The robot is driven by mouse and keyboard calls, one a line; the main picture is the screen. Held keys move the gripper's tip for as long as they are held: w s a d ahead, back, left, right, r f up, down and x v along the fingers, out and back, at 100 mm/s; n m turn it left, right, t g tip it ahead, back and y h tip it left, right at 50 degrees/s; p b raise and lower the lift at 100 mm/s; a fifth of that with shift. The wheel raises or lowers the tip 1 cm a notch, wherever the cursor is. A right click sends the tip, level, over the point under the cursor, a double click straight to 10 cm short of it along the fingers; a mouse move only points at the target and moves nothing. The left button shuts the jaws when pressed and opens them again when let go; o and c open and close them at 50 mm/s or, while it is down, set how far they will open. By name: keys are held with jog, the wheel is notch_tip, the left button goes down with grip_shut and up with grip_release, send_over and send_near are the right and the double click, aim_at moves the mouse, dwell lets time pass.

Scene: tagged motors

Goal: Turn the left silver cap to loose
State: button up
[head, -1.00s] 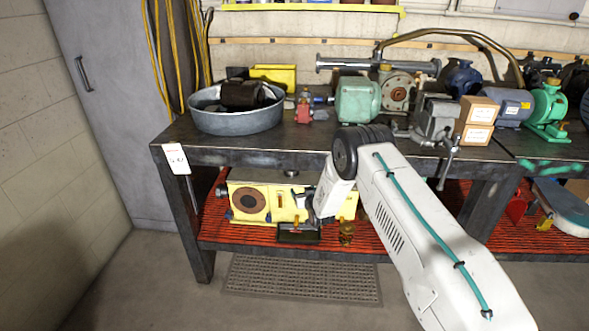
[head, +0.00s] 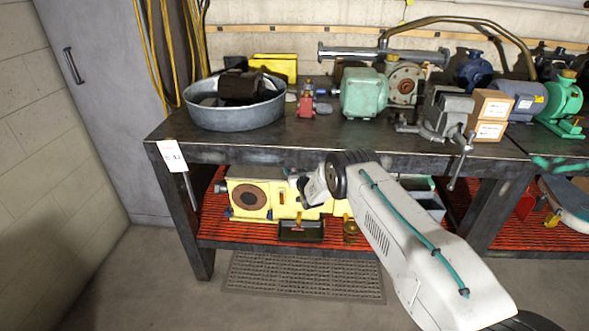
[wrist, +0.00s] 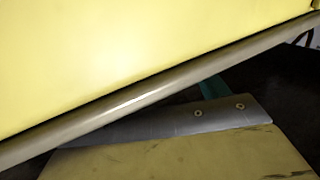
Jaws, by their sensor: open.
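A yellow machine (head: 247,197) with a round brown flange stands on the red-matted lower shelf under the bench. I cannot make out the left silver cap for certain; my wrist covers part of the machine's top. My gripper (head: 302,190) is at the machine's upper middle, small and partly hidden by my own wrist in the head view. It is open, and I see nothing held. In the wrist view a broad pale yellow surface (wrist: 110,55) fills the upper part, with a grey rod (wrist: 130,100) slanting along its lower edge. No silver cap and no fingertips show there.
The bench top (head: 225,148) is close above my wrist. A dark tray (head: 301,230) and a brass-coloured part (head: 351,231) sit at the shelf front. A grey-green bin (head: 428,203) stands to the right. A grated mat (head: 300,277) lies on the clear floor.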

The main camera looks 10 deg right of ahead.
jog(key=shift+w+a, duration=0.1)
jog(key=shift+w, duration=0.15)
jog(key=c, duration=1)
jog(key=shift+o, duration=0.2)
jog(key=shift+d+n+y, duration=0.25)
jog(key=shift+n+y, duration=0.15)
jog(key=shift+y, duration=0.3)
jog(key=shift+d+n+g+y, duration=0.1)
jog(key=shift+n+g+y, duration=0.4)
jog(key=shift+n+y, duration=0.85)
jog(key=shift+y, duration=0.45)
jog(key=shift+m, duration=0.25)
jog(key=o, duration=1)
jog(key=shift+c, duration=0.2)
